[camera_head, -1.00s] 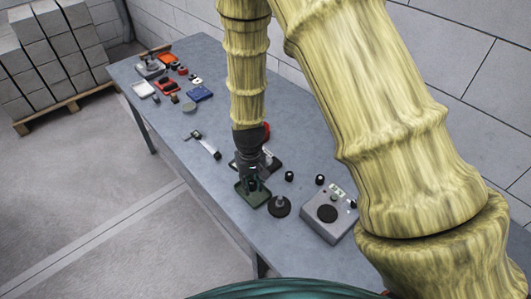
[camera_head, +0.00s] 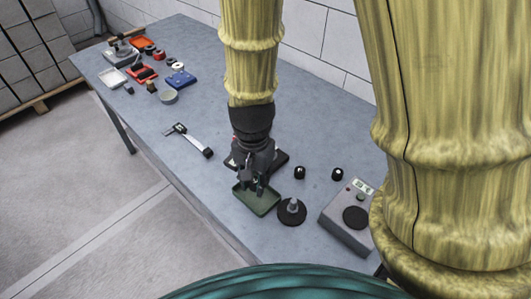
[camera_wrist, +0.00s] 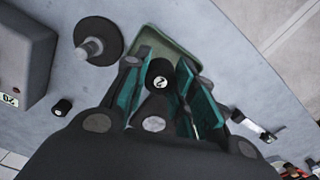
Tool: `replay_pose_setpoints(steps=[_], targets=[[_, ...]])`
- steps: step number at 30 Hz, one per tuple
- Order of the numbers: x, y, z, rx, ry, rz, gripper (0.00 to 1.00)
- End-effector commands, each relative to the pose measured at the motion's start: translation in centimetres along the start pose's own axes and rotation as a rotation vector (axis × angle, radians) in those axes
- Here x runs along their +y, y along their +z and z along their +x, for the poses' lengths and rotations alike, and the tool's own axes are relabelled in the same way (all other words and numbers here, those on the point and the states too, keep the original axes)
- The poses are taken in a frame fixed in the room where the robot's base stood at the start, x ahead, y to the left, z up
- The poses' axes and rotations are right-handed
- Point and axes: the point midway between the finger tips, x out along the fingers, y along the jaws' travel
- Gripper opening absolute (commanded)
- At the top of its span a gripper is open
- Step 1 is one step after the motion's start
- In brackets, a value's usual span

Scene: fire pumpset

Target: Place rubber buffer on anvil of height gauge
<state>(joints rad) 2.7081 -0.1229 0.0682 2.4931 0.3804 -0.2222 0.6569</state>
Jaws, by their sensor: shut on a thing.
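My gripper (camera_head: 259,188) points down at the green tray (camera_head: 245,203), and its teal fingers also show in the wrist view (camera_wrist: 160,66). It is shut on a black rubber buffer (camera_wrist: 160,73) with a white "2" on its top. The buffer is over or in the tray; I cannot tell whether it touches the floor. A dark base (camera_head: 282,158) stands behind my gripper and is mostly hidden; I cannot tell whether it belongs to the height gauge. No anvil can be made out there.
A black disc with a grey post (camera_head: 292,211) stands right of the tray. Two small black cylinders (camera_head: 299,172) (camera_head: 337,174) and a grey box with a display (camera_head: 350,213) are further right. A caliper-like tool (camera_head: 190,139) lies left. Several items crowd the table's far end.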

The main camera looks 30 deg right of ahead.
Motion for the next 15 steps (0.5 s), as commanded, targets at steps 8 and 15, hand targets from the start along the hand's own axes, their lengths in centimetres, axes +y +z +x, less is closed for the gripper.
replay_pose_setpoints(steps=[8, 15], targets=[[-0.7, -4.2, 0.3, -0.001, 0.000, 0.012, 0.10], [-1.9, -8.9, 0.7, -0.001, 0.000, 0.009, 0.10]])
